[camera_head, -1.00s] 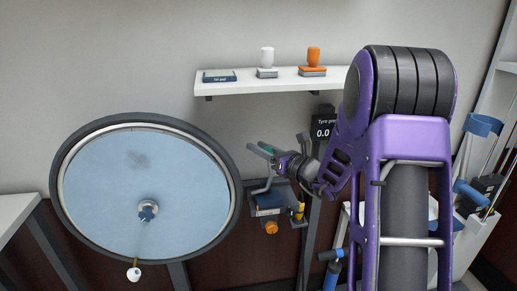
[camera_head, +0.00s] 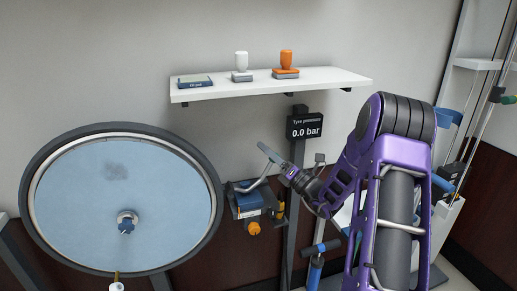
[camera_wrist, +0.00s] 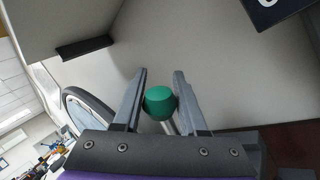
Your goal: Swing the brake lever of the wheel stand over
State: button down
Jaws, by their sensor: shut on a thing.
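The wheel stand holds a large wheel with a pale blue disc (camera_head: 75,205) at the left of the head view. Beside it is a dark blue brake unit (camera_head: 246,200), with a bent grey lever (camera_head: 257,183) rising right toward my gripper. In the wrist view, the lever's green knob (camera_wrist: 160,100) sits between my two grey fingers, with its metal rod below it. My gripper (camera_head: 268,153) is shut on this knob, seen side-on in the head view. The fingers hide the knob there. My gripper also shows in the wrist view (camera_wrist: 160,95).
A white shelf (camera_head: 335,82) above carries a white-topped stamp (camera_head: 241,66), an orange-topped stamp (camera_head: 286,64) and a flat pad (camera_head: 195,81). A post with a tyre pressure display (camera_head: 305,127) reading 0.0 bar stands behind my arm. A blue-handled pump (camera_head: 316,265) is below.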

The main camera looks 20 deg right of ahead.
jog(key=shift+d+f+m+t, duration=0.5)
jog(key=shift+d+m, duration=0.25)
jog(key=shift+m, duration=0.15)
jog(key=shift+c, duration=2.3)
grip_release()
jog(key=v, duration=1.7)
jog(key=shift+s+p, duration=0.3)
jog(key=shift+p, duration=0.1)
jog(key=shift+r, duration=0.1)
